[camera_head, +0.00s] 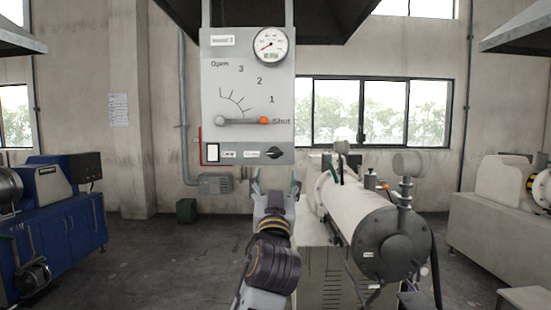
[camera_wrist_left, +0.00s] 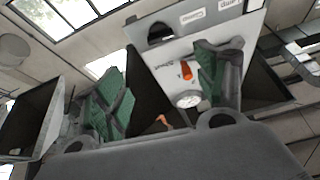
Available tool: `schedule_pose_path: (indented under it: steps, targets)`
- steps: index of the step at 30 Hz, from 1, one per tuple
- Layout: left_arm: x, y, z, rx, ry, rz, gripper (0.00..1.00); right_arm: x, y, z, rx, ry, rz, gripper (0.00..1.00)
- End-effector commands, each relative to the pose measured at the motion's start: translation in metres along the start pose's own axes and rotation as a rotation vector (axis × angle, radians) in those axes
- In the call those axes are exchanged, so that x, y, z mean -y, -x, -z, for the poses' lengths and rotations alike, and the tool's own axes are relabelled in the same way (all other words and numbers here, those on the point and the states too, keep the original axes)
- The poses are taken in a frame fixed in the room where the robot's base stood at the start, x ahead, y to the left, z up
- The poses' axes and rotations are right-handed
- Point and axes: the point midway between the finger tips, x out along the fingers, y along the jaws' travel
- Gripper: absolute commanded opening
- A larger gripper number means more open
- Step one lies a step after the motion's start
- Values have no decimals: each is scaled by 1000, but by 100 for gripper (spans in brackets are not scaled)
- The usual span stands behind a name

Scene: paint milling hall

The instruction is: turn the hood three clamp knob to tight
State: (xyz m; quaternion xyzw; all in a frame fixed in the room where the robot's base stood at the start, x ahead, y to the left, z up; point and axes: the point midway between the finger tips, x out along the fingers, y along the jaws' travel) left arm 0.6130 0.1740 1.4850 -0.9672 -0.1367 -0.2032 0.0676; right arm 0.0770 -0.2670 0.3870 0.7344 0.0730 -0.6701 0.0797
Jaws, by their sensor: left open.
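The hood panel (camera_head: 222,100) is a grey plate labelled "Hood 3", hung below a dark hood. Its black clamp knob (camera_head: 274,153) sits at the lower right, beside a small white label; its setting is too small to read. In the left wrist view the knob (camera_wrist_left: 160,33) shows at the top, beyond and between the fingers. My left gripper (camera_head: 275,183) is open and empty, just below the knob in the head view. Its green-padded fingers (camera_wrist_left: 160,72) stand wide apart, touching nothing that I can see. My right gripper is not in view.
The panel's lever (camera_head: 243,121) has an orange tip at "Shut", above the knob. A round gauge (camera_head: 270,45) is at the panel's top right. A white switch (camera_head: 212,152) is at lower left. A pale cylindrical mill (camera_head: 365,215) stands right of my arm; a blue cabinet (camera_head: 65,230) stands left.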

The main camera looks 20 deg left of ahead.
Motion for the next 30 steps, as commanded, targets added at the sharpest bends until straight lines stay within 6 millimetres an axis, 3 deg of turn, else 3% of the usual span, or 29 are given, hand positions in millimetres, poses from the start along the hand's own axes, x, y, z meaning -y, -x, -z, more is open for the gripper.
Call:
schedule_pose_path:
  steps: [20,30]
  targets:
    - [3,-1,-7,32,76,15,71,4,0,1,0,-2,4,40]
    - [4,-23,-7,32,75,16,71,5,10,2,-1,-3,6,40]
